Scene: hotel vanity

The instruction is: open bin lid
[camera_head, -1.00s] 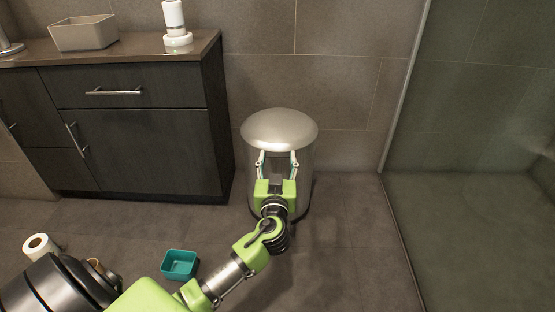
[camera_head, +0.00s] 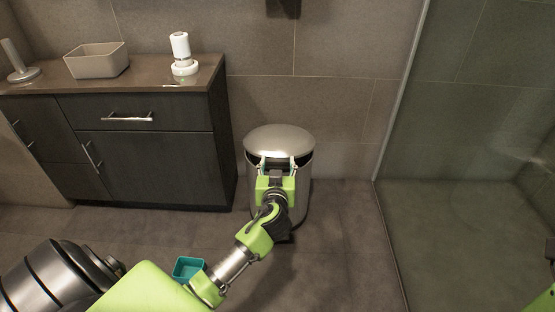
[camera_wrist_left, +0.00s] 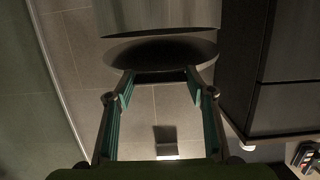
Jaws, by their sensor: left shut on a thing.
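The bin (camera_head: 305,188) is a metal cylinder on the floor beside the vanity, with a pale domed lid (camera_head: 279,138). The lid is partly raised, with a dark gap under its front edge. My left gripper (camera_head: 277,162) is at the front of the bin, its fingers shut on the lid at the front edge. In the left wrist view the fingers (camera_wrist_left: 160,75) reach the lid (camera_wrist_left: 207,52), and the bin body (camera_wrist_left: 155,14) shows at the top. The exact finger contact is hard to see.
A dark vanity (camera_head: 160,165) stands left of the bin, holding a beige box (camera_head: 97,66) and a white dispenser (camera_head: 182,55). A teal box (camera_head: 187,267) lies on the floor beside my left arm. A glass shower panel (camera_head: 470,120) is on the right. Floor right of the bin is clear.

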